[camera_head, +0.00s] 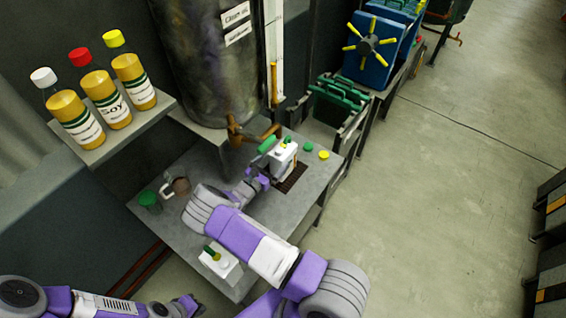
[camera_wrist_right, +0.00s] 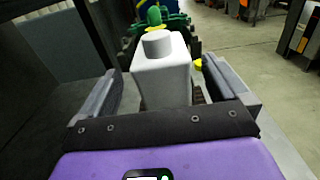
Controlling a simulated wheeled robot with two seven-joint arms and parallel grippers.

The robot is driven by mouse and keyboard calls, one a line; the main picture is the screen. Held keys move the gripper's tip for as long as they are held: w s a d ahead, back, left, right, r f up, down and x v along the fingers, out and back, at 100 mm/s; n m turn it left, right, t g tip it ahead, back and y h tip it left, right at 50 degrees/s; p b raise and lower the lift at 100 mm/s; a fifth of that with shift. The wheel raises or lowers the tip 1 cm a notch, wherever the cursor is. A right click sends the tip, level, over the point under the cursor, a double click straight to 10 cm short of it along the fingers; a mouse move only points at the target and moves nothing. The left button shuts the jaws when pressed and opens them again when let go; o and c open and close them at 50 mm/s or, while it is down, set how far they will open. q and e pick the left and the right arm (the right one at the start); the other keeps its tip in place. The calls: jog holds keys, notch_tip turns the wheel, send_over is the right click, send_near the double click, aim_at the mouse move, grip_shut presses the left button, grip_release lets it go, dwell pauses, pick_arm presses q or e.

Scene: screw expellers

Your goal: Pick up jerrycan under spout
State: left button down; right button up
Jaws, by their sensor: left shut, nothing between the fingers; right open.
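The white jerrycan (camera_head: 285,158) stands upright on the metal table under the spout (camera_head: 262,134) of the large tank. My right gripper (camera_head: 264,173) is open right beside it, low at its near side. My left gripper (camera_head: 190,306) is shut and empty at the lower left, away from the table top.
Green (camera_head: 308,147) and yellow (camera_head: 324,155) caps lie right of the spout.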

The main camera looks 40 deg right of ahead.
aim_at(283, 150)
jog(key=x, duration=0.6)
jog(key=shift+d, duration=0.35)
grip_shut()
jog(key=shift+w+r, duration=0.1)
jog(key=shift+r, duration=0.05)
